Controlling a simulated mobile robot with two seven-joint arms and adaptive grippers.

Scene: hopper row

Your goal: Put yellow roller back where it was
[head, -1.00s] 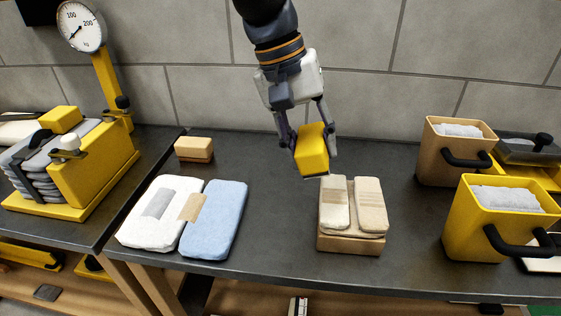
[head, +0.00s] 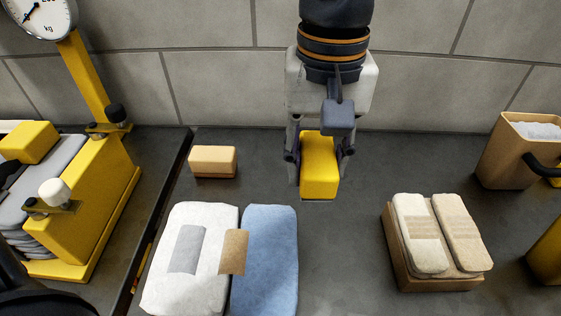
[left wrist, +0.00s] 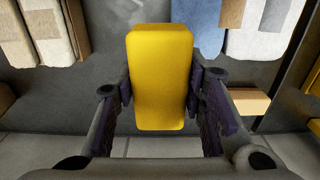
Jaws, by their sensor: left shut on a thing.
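The yellow roller (head: 319,165) looks like a rectangular yellow block with rounded edges. My left gripper (head: 319,160) is shut on it, one finger on each side. In the head view it hangs over the dark bench, behind the gap between the blue pad and the wooden block with beige pads. I cannot tell whether its lower end touches the bench. In the left wrist view the roller (left wrist: 160,75) stands between the fingers (left wrist: 160,90), which press its sides. My right gripper is not in view.
A small tan block (head: 213,161) lies left of the gripper. White (head: 190,285) and blue pads (head: 270,260) lie in front. The wooden block (head: 440,282) bears two beige pads. A tan bin (head: 505,155) stands at right, a yellow scale (head: 95,215) at left. The bench around the roller is clear.

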